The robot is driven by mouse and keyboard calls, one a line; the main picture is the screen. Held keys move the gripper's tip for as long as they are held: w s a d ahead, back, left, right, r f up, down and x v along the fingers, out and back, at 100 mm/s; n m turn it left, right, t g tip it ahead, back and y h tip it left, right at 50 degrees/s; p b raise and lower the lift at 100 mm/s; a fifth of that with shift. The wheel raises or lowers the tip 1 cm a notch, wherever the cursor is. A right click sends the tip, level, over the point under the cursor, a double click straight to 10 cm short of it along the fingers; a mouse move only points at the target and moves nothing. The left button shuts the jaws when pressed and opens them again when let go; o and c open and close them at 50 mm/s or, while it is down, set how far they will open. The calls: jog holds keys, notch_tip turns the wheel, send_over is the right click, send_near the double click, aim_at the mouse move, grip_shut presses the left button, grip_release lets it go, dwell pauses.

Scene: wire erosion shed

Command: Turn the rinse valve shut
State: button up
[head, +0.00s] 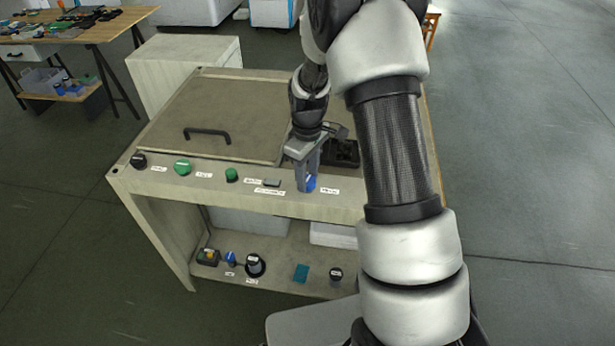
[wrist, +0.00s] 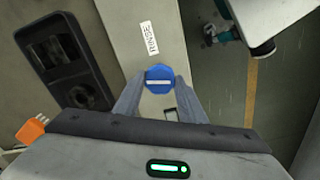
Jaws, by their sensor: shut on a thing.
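The rinse valve is a blue faceted knob (wrist: 159,79) on the front ledge of the bench, with a white label reading RINSE (wrist: 150,37) beside it in the wrist view. My gripper (wrist: 160,92) is shut on the knob, one finger on each side. In the head view my gripper (head: 307,182) points down at the right part of the ledge, and a bit of the blue knob (head: 311,183) shows between the fingers. The mark on the knob is too small to read its setting.
A black tray (head: 343,153) sits behind my gripper. The lower shelf holds several small things.

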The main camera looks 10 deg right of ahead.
jog(key=m+b, duration=0.1)
jog(key=m, duration=0.2)
jog(key=shift+m, duration=0.4)
jog(key=m, duration=0.3)
jog(key=shift+m+b, duration=0.3)
jog(key=m, duration=0.3)
jog(key=shift+m, duration=0.3)
jog(key=shift+w+m, duration=0.1)
jog(key=shift+m, duration=1.9)
jog(key=o, duration=1.1)
jog(key=shift+c, duration=0.2)
notch_tip(320, 180, up, 18)
jog(key=shift+f+p, duration=0.25)
jog(key=shift+p, duration=0.1)
